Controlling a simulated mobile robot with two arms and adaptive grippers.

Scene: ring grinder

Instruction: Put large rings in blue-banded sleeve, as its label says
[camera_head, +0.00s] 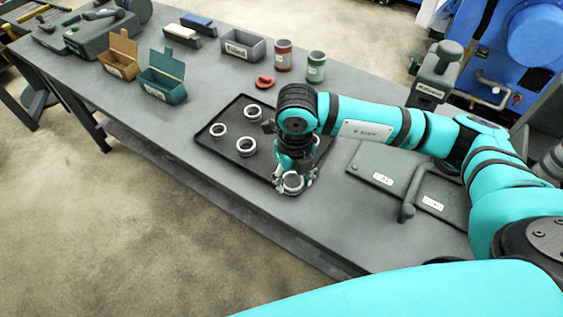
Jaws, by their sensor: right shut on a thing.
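My right gripper (292,176) points down over the front right part of a dark tray (215,147), shut on a light metal ring (292,184). Three more rings lie in the tray: a ring at the left (218,130), a ring at the back (253,111) and a ring in the middle (246,147). Their size differences are hard to judge. A red-banded sleeve (283,55) and a green-banded sleeve (316,67) stand upright behind the tray. I see no blue band on either; their labels are too small to read. My left gripper is out of view.
A red object (264,82) lies between tray and sleeves. A grey bin (243,46), a teal box (163,83) and an orange box (119,55) stand at the back left. A labelled grey plate (390,175) with a handle lies right of the tray.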

